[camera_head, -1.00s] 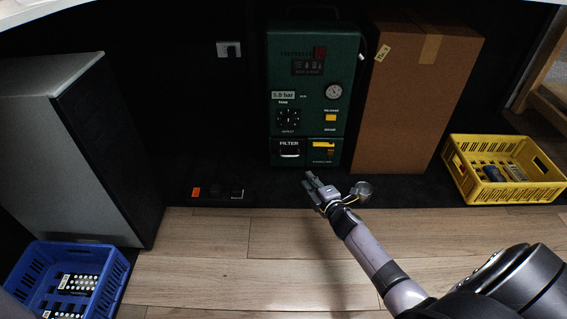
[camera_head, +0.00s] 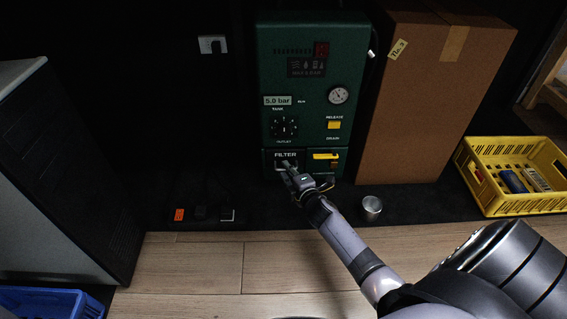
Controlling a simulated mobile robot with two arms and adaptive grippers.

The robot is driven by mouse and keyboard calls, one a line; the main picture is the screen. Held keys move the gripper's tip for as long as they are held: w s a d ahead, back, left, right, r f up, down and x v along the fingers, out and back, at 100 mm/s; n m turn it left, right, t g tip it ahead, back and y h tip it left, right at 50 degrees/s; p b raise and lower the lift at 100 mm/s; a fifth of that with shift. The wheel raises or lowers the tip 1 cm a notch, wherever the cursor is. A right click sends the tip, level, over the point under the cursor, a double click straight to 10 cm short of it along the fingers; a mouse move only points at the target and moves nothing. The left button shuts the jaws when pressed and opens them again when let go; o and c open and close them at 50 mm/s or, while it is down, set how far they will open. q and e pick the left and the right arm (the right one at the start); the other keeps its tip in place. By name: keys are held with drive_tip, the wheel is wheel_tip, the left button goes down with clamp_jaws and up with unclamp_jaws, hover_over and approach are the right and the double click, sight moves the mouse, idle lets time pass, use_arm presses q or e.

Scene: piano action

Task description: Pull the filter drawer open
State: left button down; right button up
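The green machine (camera_head: 313,80) stands against the dark back wall. Its filter drawer (camera_head: 279,155), labelled FILTER, is at the lower left of its front. The drawer front looks flush with the machine. My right gripper (camera_head: 286,168) is right at the drawer's handle area and covers part of it. Its fingertips are small and dark there, so I cannot tell whether they touch or grip the handle. My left gripper is not in view.
A tall cardboard box (camera_head: 425,100) stands right of the machine. A small metal cylinder (camera_head: 371,208) stands on the dark floor near my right forearm. A yellow crate (camera_head: 515,207) is at the right, a grey cabinet (camera_head: 40,190) at the left, and a blue crate (camera_head: 88,304) at lower left.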

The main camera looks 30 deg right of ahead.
drive_tip(key=shift+w, duration=0.25)
drive_tip(key=shift+r, duration=0.1)
drive_tip(key=shift+c, duration=0.2)
drive_tip(key=shift+s, duration=0.1)
clamp_jaws()
